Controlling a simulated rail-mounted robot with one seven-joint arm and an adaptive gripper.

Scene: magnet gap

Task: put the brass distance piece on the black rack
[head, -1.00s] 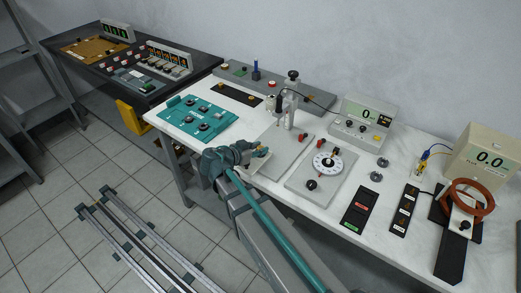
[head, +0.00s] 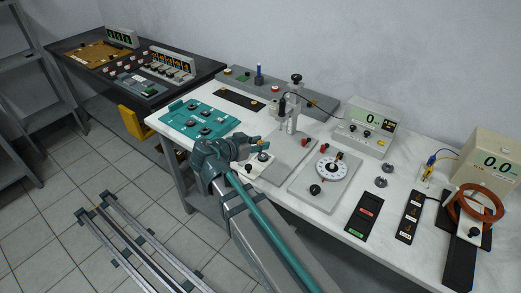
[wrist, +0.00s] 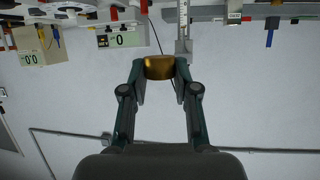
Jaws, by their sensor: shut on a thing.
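The brass distance piece (wrist: 160,67) is a short, shiny gold block held between the fingertips of my gripper (wrist: 160,70) in the wrist view. In the head view my gripper (head: 257,144) is over the front edge of the white bench, right of the teal panel. The brass piece cannot be made out clearly there. A long black strip (head: 240,98), which looks like the black rack, lies behind the teal panel with small brass-coloured spots on it. My gripper is in front of this strip and apart from it.
The teal panel (head: 198,117) lies left of my gripper. A grey stand with an upright column (head: 291,116) is close on the right, with a white dial (head: 331,168) beyond it. A grey rail block (head: 236,80) runs behind the black strip.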

